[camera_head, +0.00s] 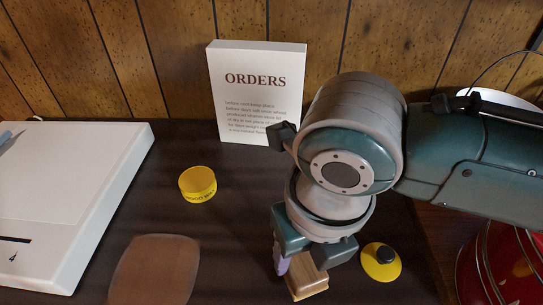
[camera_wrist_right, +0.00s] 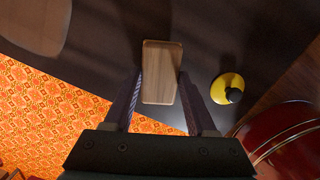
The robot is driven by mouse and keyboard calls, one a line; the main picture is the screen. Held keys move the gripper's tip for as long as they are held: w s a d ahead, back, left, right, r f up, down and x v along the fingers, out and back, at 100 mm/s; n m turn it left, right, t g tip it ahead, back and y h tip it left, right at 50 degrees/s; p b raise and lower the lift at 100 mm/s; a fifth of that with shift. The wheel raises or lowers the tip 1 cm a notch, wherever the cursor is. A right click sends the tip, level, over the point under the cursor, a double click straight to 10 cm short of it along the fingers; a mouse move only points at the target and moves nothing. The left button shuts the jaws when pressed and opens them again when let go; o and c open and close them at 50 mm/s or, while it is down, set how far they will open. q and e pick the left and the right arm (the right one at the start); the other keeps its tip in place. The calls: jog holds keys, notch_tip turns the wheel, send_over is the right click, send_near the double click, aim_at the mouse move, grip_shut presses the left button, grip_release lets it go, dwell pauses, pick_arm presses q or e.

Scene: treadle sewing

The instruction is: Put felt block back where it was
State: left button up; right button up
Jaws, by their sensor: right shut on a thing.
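The felt block (camera_head: 305,278) is a small wood-coloured block with rounded corners, low in the head view near the table's front right. My right gripper (camera_head: 312,257) points down and is shut on it, with a finger on either side. In the right wrist view the felt block (camera_wrist_right: 161,72) lies between the two fingers of the gripper (camera_wrist_right: 162,95), its broad face showing. The gripper partly hides it in the head view. I cannot tell whether its underside touches the dark table (camera_head: 235,235). My left gripper is in neither view.
A yellow disc with a black knob (camera_head: 381,262) lies just right of the gripper. A yellow round tin (camera_head: 197,184), a flat brown rounded piece (camera_head: 155,268) and a white slab (camera_head: 75,190) are to the left. An ORDERS sign (camera_head: 255,95) stands behind; a red container (camera_head: 500,265) is right.

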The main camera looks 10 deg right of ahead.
jog(key=shift+f, duration=0.85)
jog(key=shift+f, duration=0.15)
jog(key=o, duration=1.2)
